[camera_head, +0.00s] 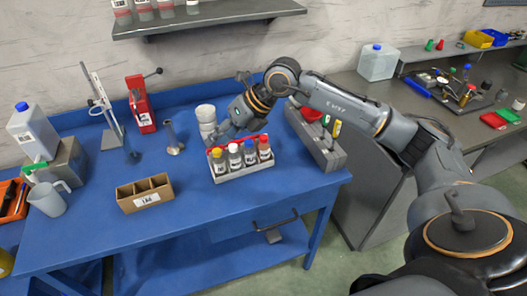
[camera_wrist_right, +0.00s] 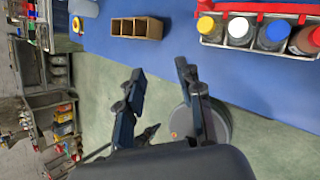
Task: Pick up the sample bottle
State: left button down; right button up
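Several sample bottles stand upright in a grey rack with a red top bar (camera_head: 238,141) on the blue table. They have a yellow cap (camera_head: 217,153), a white cap (camera_head: 233,147), a blue cap (camera_head: 249,144) and a red-brown cap (camera_head: 264,140). The frames do not show which one is meant. My right gripper (camera_head: 222,129) is just behind the rack, partly hidden by the arm. In the right wrist view its fingers (camera_wrist_right: 160,70) are apart and empty, with the bottles (camera_wrist_right: 238,31) at upper right, clear of the fingers. My left gripper is not in view.
A cardboard divider box (camera_head: 145,194) stands left of the rack. White cups (camera_head: 206,115) stand behind it, and a grey holder (camera_head: 318,145) with red and green items stands to the right. A shelf with bottles (camera_head: 210,17) hangs above.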

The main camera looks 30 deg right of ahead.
jog(key=d+r+m+h, duration=0.2)
jog(key=d+h, duration=0.4)
jog(key=d, duration=1)
jog(key=p, duration=0.3)
send_over(264, 137)
jog(key=s, duration=0.2)
notch_tip(264, 137, down, 8)
jog(key=f+p, duration=0.1)
jog(key=w+f, duration=0.1)
jog(key=f, duration=0.1)
jog(key=shift+f+g+p, duration=0.25)
jog(key=shift+g+p, duration=0.05)
jog(key=shift+p, duration=0.05)
jog(key=shift+w+f, duration=0.2)
jog(key=shift+f, duration=0.35)
grip_shut()
